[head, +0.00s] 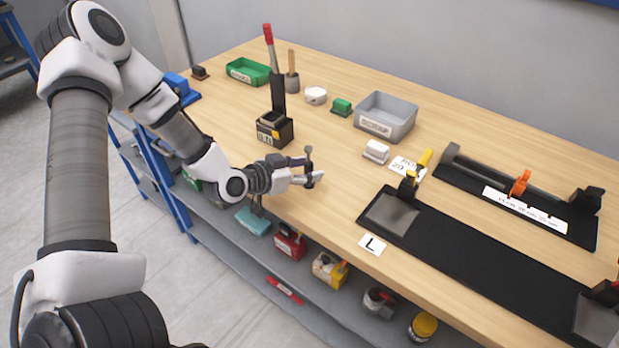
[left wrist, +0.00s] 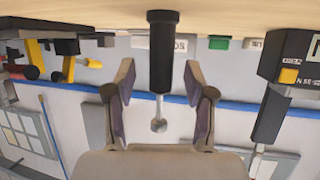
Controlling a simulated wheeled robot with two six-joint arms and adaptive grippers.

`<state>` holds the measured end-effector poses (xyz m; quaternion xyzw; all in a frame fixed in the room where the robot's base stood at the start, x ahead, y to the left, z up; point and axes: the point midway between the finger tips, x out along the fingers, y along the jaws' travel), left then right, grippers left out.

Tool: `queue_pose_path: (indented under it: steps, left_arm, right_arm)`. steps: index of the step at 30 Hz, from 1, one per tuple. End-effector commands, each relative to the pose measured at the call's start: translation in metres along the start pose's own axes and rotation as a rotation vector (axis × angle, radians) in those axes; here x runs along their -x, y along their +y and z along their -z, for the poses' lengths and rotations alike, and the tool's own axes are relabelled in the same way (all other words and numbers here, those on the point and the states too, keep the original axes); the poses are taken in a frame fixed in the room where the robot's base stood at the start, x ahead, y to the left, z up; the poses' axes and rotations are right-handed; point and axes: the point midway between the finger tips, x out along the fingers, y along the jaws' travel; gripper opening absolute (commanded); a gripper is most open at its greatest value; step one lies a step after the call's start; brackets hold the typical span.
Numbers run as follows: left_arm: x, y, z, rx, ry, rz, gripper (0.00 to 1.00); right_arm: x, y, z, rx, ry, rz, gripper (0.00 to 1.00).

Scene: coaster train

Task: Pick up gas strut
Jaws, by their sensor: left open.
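The gas strut (left wrist: 162,60) shows in the left wrist view as a black cylinder with a thin silver rod and a ball end. That view is upside down, so the strut stands upright on the table, rod end up. In the head view it is a small dark upright shape (head: 309,160). My left gripper (head: 307,173) is open, low over the table's front part. In the left wrist view its two fingers (left wrist: 160,108) lie either side of the strut, with gaps visible. The strut's foot is partly hidden in the head view. My right gripper is not in view.
A grey bin (head: 385,117), a white block (head: 376,151), a black plate with a yellow clamp (head: 460,245) and an L card (head: 372,245) lie to the right. The table's front edge is close.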

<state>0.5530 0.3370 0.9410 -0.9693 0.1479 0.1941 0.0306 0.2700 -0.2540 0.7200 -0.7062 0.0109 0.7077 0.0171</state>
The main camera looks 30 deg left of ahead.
Motion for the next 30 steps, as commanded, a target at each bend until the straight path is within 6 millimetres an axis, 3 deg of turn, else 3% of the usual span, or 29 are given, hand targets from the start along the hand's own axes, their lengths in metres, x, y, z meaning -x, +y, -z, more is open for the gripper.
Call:
queue_pose_path:
  steps: [6,9,11,23,26,30]
  left_arm:
    - [-0.001,0.000,0.001,0.002,0.001,0.000,0.54]
    - [-0.001,0.000,0.001,0.002,0.001,0.000,0.19]
    - [-0.001,0.000,0.001,0.002,0.001,0.000,0.00]
    - [0.001,0.000,0.004,0.001,0.002,0.001,0.00]
    - [0.004,-0.001,0.013,0.001,0.004,0.001,0.00]
    - [0.016,-0.001,0.043,0.003,0.008,0.002,0.00]
  right_arm:
    - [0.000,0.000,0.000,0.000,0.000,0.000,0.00]
    - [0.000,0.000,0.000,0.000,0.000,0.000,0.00]
    - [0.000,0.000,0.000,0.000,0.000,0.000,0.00]
    - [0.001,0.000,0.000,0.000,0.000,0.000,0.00]
    - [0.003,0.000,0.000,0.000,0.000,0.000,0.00]
    - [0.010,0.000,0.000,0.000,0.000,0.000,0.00]
